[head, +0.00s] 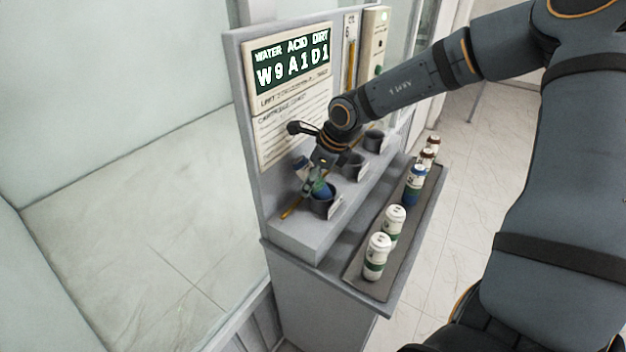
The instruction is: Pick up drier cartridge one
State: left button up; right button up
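Several capped cartridges stand upright in a row on a dark tray (353,283). Two are white with green bands, a nearer one (376,257) and one behind it (392,226). My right gripper (314,184) points down over the nearest dark cup (326,207), apart from the tray row. My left gripper is out of view.
Two more dark cups, a middle one (354,165) and a far one (375,141), sit on the grey ledge. An upright panel (291,92) reads "WATER ACID DIRT, W9 A1 D1". My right arm spans above the tray's far end. The floor at left is clear.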

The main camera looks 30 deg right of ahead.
jog(key=shift+w, duration=0.1)
grip_shut()
